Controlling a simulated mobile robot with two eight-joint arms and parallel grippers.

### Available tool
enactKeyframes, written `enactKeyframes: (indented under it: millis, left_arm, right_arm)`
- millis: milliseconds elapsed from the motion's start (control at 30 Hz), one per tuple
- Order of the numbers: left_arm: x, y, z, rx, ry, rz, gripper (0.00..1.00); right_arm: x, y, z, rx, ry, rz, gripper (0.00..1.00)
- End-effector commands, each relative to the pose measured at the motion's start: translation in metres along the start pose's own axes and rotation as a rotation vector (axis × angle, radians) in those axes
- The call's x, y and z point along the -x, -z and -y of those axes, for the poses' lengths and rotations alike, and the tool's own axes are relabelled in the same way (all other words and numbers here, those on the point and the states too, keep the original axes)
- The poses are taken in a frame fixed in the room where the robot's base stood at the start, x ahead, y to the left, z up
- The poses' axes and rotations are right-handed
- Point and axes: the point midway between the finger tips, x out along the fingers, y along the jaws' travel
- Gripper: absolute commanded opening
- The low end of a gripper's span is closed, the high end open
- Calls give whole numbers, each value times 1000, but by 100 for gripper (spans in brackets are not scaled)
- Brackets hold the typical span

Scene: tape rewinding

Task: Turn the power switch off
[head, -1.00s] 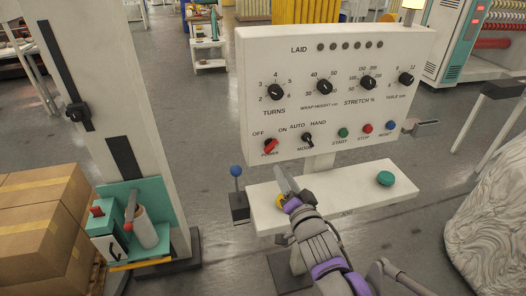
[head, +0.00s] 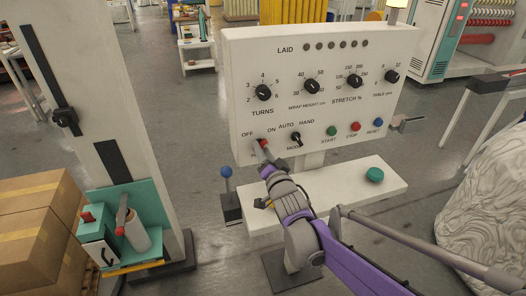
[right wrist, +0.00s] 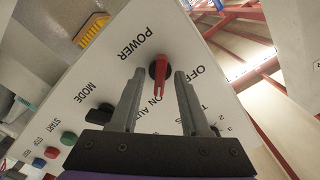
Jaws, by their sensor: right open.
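The red power switch (head: 263,142) sits at the lower left of the white control panel (head: 240,85), partly hidden by my right gripper (head: 260,152) in the head view. In the right wrist view the switch (right wrist: 159,69) lies between the two open fingers (right wrist: 160,76), with a gap on each side. Its red pointer is turned toward the ON label; the OFF label (right wrist: 197,70) is to the right there. My left gripper is not in view.
The black mode knob (head: 295,138) is just right of the switch, with start, stop and reset buttons (head: 354,127) beyond. A white shelf (head: 335,195) with a green button (head: 374,175) juts out below. A blue-topped lever (head: 226,172) stands at its left.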

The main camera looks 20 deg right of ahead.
Motion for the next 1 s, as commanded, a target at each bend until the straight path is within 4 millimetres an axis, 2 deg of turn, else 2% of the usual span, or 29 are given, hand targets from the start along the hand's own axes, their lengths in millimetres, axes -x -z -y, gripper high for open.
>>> enactKeyframes:
  millis: [133,300,400,767,1000]
  left_arm:
    - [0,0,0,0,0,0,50]
    - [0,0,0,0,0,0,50]
    - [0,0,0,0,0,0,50]
    - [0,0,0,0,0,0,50]
    - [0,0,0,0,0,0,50]
  right_arm:
    - [0,0,0,0,0,0,44]
    - [0,0,0,0,0,0,14]
    - [0,0,0,0,0,0,0]
    - [0,0,0,7,0,0,0]
    - [0,0,0,84,0,0,0]
